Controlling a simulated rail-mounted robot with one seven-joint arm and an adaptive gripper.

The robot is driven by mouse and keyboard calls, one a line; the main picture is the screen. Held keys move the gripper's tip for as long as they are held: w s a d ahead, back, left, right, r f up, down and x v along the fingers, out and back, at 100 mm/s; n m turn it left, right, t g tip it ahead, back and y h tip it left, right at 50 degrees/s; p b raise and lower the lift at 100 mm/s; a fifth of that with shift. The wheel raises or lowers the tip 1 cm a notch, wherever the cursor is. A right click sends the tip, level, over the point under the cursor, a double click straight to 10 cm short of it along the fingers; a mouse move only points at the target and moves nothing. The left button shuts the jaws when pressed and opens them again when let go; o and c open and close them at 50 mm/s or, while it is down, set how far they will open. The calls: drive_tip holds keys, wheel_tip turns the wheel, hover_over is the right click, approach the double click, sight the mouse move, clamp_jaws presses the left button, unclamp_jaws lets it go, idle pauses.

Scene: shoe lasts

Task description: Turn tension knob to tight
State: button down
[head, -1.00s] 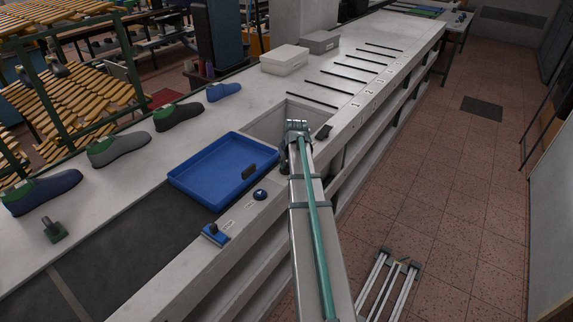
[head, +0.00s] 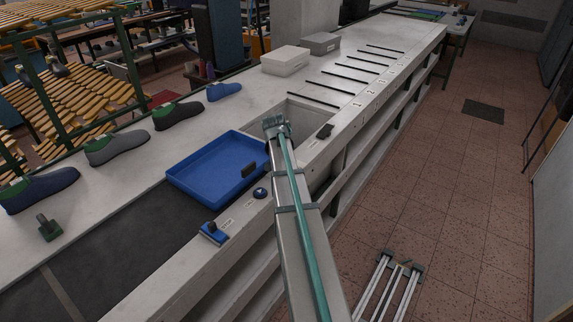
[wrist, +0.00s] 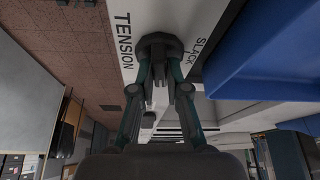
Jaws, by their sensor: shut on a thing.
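The dark tension knob (wrist: 160,42) shows at the top of the wrist view, on a pale surface between the printed words TENSION and SLACK. No TIGHT mark is in sight. My gripper (wrist: 160,66) is shut on the knob, with one finger on each side of it. The knob's pointer direction cannot be made out.
A blue tray (head: 212,172) lies left of my arm. A recess (head: 303,112) opens behind my arm. Shoe lasts (head: 116,146) line the far side.

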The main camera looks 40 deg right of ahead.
drive_tip(key=shift+m+g, duration=0.3)
drive_tip(key=shift+m, duration=0.6)
drive_tip(key=c, duration=1.2)
unclamp_jaws()
drive_tip(key=shift+o, duration=0.2)
drive_tip(key=v, duration=1.2)
drive_tip(key=shift+w+a, duration=0.1)
